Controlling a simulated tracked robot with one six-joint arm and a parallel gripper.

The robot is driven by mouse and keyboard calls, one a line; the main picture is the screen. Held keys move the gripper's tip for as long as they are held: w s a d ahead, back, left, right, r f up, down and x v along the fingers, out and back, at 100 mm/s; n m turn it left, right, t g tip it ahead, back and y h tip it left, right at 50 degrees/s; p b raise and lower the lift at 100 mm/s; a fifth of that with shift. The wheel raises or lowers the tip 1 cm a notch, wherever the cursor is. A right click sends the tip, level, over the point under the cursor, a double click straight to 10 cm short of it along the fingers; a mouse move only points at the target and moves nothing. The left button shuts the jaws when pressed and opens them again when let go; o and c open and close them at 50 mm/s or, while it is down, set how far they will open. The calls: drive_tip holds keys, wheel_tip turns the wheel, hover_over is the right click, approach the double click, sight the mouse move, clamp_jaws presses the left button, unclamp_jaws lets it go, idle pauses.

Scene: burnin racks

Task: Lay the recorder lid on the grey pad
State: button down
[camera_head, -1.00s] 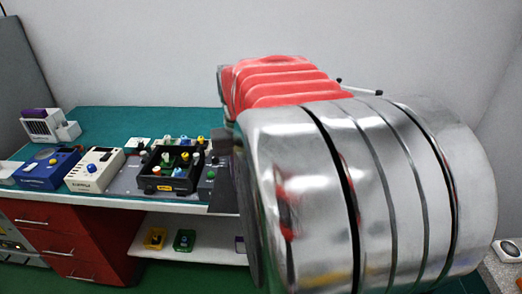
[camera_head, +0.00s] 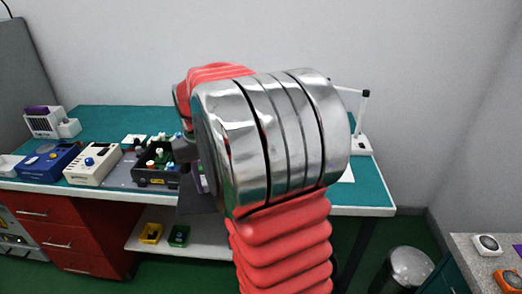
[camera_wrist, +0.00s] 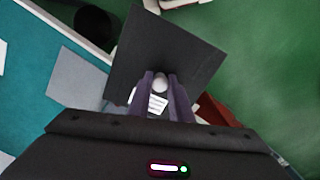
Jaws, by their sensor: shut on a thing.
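The recorder lid (camera_wrist: 185,52) is a flat dark square plate with a pale round knob, seen in the wrist view. My gripper (camera_wrist: 159,86) is shut on the knob, and the lid hangs from it in the air. In the head view the lid (camera_head: 196,203) shows as a dark shape in front of the bench edge, partly hidden by my arm. A plain grey square, seemingly the grey pad (camera_wrist: 74,82), lies on the bench left of the lid in the wrist view. My arm hides that area in the head view.
The teal bench (camera_head: 370,190) has a white edge. An open black box (camera_head: 155,178) with several coloured parts, a white device (camera_head: 93,165) and a blue device (camera_head: 47,162) stand on its left. A bin (camera_head: 405,268) stands on the floor at right.

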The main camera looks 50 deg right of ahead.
drive_tip(key=w+a+f+n, duration=0.2)
drive_tip(key=w+a+f, duration=0.3)
drive_tip(key=a, duration=0.5)
drive_tip(key=w+a+f+n, duration=0.2)
drive_tip(key=w+a+f, duration=0.2)
drive_tip(key=a+f, duration=0.3)
drive_tip(key=a, duration=0.3)
drive_tip(key=shift+w+n, duration=0.3)
drive_tip(key=shift+w, duration=0.1)
